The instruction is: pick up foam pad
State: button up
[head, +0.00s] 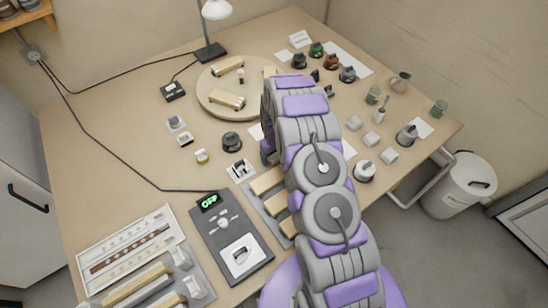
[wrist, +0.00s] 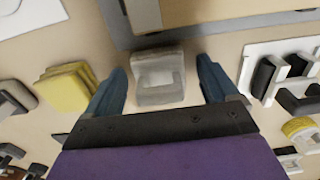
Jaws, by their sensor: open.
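In the wrist view, my gripper (wrist: 161,68) is open, with one blue-grey finger on each side of a light grey block (wrist: 160,92) that has a paler U-shaped face. The fingers show gaps to it on both sides. A soft-looking yellow pad (wrist: 68,86), layered in look, lies just outside the left finger. I cannot tell for certain which of these two is the foam pad. In the head view my arm hides both of them and my fingertips.
A tray (head: 251,193) with wooden blocks borders the spot. A white plate with black parts (wrist: 268,72) stands close right of the fingers in the wrist view. A black knob (head: 232,141) and a round board (head: 208,101) lie farther off. Bare table shows around the block.

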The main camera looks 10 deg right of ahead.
jog(key=shift+c, duration=0.5)
jog(key=c, duration=1)
jog(key=shift+c, duration=0.2)
jog(key=shift+r, duration=0.1)
notch_tip(320, 180, up, 10)
jog(key=shift+p, duration=0.85)
jog(key=o, duration=0.5)
jog(key=c, duration=0.4)
